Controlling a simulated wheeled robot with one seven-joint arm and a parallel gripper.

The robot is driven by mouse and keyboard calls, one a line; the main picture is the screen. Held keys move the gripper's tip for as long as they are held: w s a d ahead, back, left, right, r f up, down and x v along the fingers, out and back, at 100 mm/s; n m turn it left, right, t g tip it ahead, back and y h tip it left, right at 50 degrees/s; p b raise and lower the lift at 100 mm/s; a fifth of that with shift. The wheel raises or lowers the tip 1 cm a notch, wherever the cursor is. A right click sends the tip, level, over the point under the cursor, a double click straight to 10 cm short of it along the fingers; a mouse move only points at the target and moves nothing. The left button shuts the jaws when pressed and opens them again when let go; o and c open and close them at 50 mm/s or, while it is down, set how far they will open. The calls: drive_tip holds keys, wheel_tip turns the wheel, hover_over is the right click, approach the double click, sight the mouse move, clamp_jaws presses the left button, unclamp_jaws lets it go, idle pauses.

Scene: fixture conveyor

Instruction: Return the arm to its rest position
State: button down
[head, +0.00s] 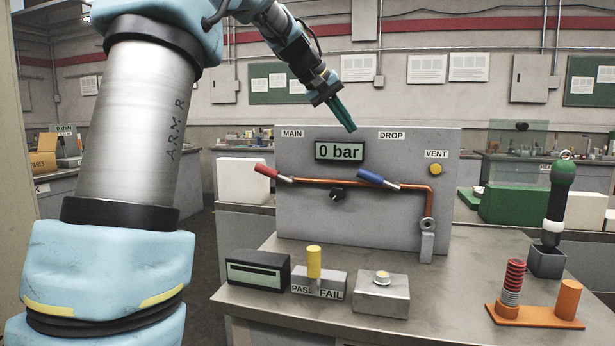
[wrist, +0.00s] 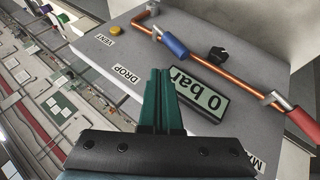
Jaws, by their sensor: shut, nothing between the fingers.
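My gripper (head: 343,114) has dark green fingers that are shut together with nothing between them. In the head view it hangs in the air above and in front of the grey panel (head: 300,220), just above the display reading "0 bar" (head: 339,151). In the wrist view my gripper (wrist: 162,100) points toward the panel, close beside the display (wrist: 196,92) in the picture. My arm reaches in from the upper left of the head view.
The panel carries a copper pipe with a red-handled valve (head: 266,170), a blue-handled valve (head: 371,177) and a yellow vent button (head: 435,169). On the bench stand a black box (head: 258,275), a PASS/FAIL block (head: 318,282), a grey button box (head: 381,297) and an orange stand (head: 530,316).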

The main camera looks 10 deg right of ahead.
drive_tip(key=s+a+f+n+y+p, duration=0.1)
drive_tip(key=s+a+f+y, duration=0.15)
drive_tip(key=a+f, duration=0.55)
drive_tip(key=s+a+f+n+y+p, duration=0.1)
drive_tip(key=s+a+f+y+p, duration=0.15)
drive_tip(key=a+f, duration=0.6)
drive_tip(key=s+a+f+y, duration=0.1)
drive_tip(key=s+a+f, duration=0.5)
drive_tip(key=s, duration=0.2)
drive_tip(key=s+a+f+y, duration=0.1)
drive_tip(key=s+a+f, duration=0.5)
drive_tip(key=s, duration=0.2)
drive_tip(key=shift+s+a+g+y+p, duration=0.2)
drive_tip(key=shift+a+g+y+p, duration=0.15)
drive_tip(key=shift+g+y, duration=0.05)
